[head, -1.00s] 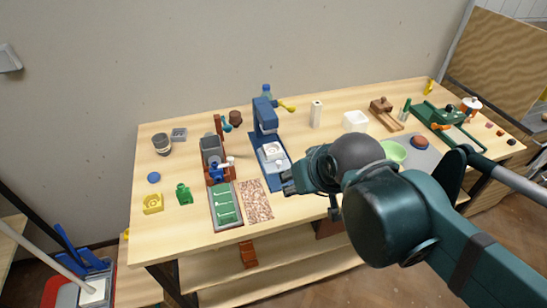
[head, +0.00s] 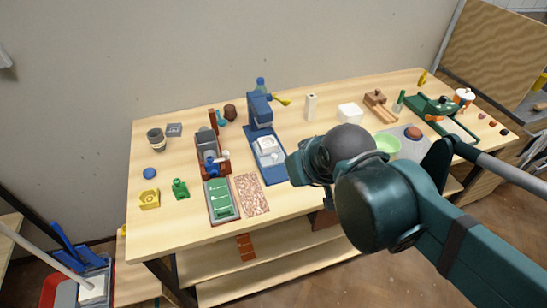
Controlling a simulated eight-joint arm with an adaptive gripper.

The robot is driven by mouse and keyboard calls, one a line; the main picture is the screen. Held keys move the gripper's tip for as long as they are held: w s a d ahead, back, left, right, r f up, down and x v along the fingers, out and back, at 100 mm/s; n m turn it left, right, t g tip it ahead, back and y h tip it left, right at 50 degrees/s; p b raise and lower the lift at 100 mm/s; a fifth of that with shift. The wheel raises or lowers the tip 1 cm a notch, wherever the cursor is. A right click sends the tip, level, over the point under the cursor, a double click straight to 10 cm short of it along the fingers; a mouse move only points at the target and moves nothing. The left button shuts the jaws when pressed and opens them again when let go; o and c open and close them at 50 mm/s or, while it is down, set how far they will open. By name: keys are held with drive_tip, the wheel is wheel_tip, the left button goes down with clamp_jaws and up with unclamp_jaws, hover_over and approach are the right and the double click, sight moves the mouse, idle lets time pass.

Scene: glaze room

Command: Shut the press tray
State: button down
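The blue press (head: 259,111) stands upright near the back middle of the table. Its blue tray (head: 273,173) sticks out at the front, toward the table's near edge, and carries a white block with a round pale top (head: 267,145). My gripper (head: 298,170) is just right of the tray's front end, with its fingers mostly hidden behind my dark green wrist. I cannot tell whether it is open or shut, or whether it touches the tray.

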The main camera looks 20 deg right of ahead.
drive_tip(key=w+f+n+y+p, duration=0.1)
drive_tip(key=w+n+p, duration=0.4)
drive_tip(key=n+p, duration=0.5)
drive_tip(key=shift+w+a+f+n+p, duration=0.25)
drive_tip(key=shift+w+f+n+p, duration=0.15)
drive_tip(key=shift+f, duration=0.4)
drive_tip(key=shift+w+f, duration=0.15)
drive_tip(key=shift+f, duration=0.05)
drive_tip(key=b, duration=0.3)
approach(270, 164)
drive_tip(key=shift+s+a+f, duration=0.25)
drive_tip(key=shift+a+f, duration=0.25)
drive_tip(key=shift+f, duration=0.3)
drive_tip(key=shift+s+a+f, duration=0.3)
drive_tip(key=shift+a+f, duration=0.2)
drive_tip(key=shift+f, duration=0.3)
drive_tip(key=shift+w+d+f+b, duration=0.15)
drive_tip(key=shift+w+d, duration=0.15)
drive_tip(key=shift+w, duration=0.3)
drive_tip(key=shift+w+d+r+b, duration=0.1)
drive_tip(key=shift+w+d, duration=0.2)
drive_tip(key=shift+w, duration=0.3)
drive_tip(key=shift+w+d+f+b, duration=0.15)
drive_tip(key=shift+w+d, duration=0.15)
drive_tip(key=shift+w, duration=0.3)
drive_tip(key=shift+w, duration=0.1)
